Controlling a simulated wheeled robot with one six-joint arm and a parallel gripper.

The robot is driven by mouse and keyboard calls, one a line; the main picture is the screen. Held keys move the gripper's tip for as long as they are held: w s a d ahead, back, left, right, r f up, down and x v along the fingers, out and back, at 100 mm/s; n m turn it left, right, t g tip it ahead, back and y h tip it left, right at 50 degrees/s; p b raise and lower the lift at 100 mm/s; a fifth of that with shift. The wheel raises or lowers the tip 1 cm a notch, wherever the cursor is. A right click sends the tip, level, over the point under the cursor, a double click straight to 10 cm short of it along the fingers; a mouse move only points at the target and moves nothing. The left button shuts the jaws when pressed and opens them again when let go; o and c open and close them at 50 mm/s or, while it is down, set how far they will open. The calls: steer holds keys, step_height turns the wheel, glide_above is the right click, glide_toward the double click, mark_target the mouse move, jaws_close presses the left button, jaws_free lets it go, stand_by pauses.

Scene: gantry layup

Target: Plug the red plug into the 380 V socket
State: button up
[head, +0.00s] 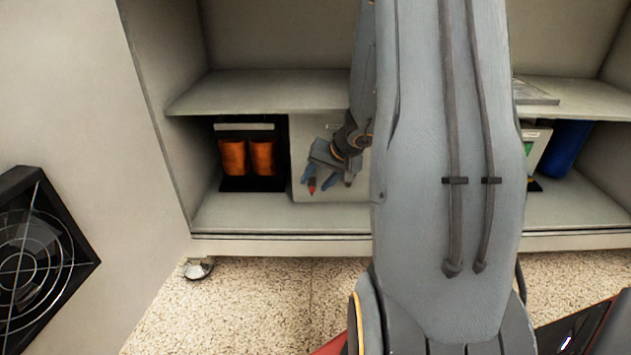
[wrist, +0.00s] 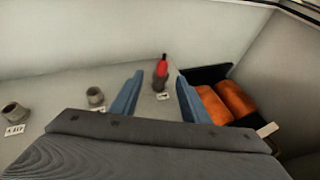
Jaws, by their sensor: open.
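The red plug (wrist: 162,67) sits at a grey socket (wrist: 160,83) on the light grey panel, with a small white label below it. My gripper (wrist: 158,75) is open, with one blue finger on each side of the plug in the wrist view and a gap to each. In the head view the red plug (head: 311,186) shows just below my gripper (head: 320,175). Two more grey sockets, a middle one (wrist: 95,96) and a left one (wrist: 13,112), look empty in the wrist view. Their labels are too small to read surely, so I cannot tell which is 380 V.
Orange cylinders (head: 248,157) stand in a black holder left of the white box (head: 330,130) in the head view. A shelf (head: 260,92) lies above, and cabinet walls close in the sides. A blue cylinder (head: 568,148) is at the right. A fan (head: 35,260) is at the left.

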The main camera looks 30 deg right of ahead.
steer(key=p+v, duration=0.3)
steer(key=v, duration=0.3)
steer(key=shift+s+r, duration=0.2)
steer(key=shift+r, duration=0.15)
